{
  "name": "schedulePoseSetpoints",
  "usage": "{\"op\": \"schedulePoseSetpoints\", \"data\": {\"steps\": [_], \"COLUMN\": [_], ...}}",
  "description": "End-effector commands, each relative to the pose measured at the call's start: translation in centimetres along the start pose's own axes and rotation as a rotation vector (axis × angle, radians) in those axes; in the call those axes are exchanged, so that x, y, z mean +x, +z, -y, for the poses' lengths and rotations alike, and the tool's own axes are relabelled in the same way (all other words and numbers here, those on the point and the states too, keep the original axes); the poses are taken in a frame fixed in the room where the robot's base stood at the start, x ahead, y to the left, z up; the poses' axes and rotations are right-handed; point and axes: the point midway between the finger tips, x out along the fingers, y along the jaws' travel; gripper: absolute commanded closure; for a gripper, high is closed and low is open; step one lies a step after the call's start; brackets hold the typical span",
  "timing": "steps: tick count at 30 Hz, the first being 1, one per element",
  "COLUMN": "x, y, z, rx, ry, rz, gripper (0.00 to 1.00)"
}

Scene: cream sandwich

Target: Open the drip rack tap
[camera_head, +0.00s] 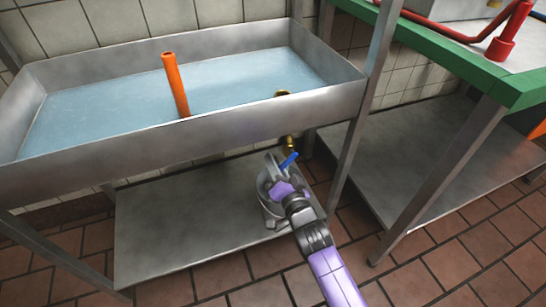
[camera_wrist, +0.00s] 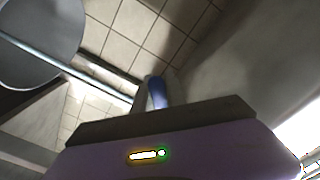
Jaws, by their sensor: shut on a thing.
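The drip rack (camera_head: 215,124) is a metal trough on legs with a pale blue surface inside. A brass tap (camera_head: 290,143) shows below its front right edge, partly hidden by the rim and my gripper. The tap's blue handle (camera_head: 289,160) sticks out up and to the right at my gripper (camera_head: 279,167). In the wrist view the blue handle (camera_wrist: 158,91) stands between the fingers, and my gripper (camera_wrist: 155,93) is shut on it. The lower part of the handle and its joint to the tap are hidden.
An orange pipe (camera_head: 176,84) stands in the trough. A metal lower shelf (camera_head: 180,232) lies under the rack and a rack leg (camera_head: 352,140) stands right of my gripper. A green-edged table (camera_head: 490,75) is farther right. Tiled floor (camera_head: 455,265) is clear in front.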

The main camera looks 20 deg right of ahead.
Motion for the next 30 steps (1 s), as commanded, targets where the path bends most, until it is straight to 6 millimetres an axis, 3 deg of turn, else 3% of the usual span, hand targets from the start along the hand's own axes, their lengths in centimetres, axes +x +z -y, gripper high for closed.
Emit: {"op": "schedulePoseSetpoints", "data": {"steps": [18, 30], "x": [-0.1, -0.1], "y": [-0.5, -0.9], "z": [-2.7, -3.6], "rx": [-0.448, -0.6], "ry": [0.003, 0.002], "rz": [0.005, 0.004], "gripper": [1.0, 1.0]}}
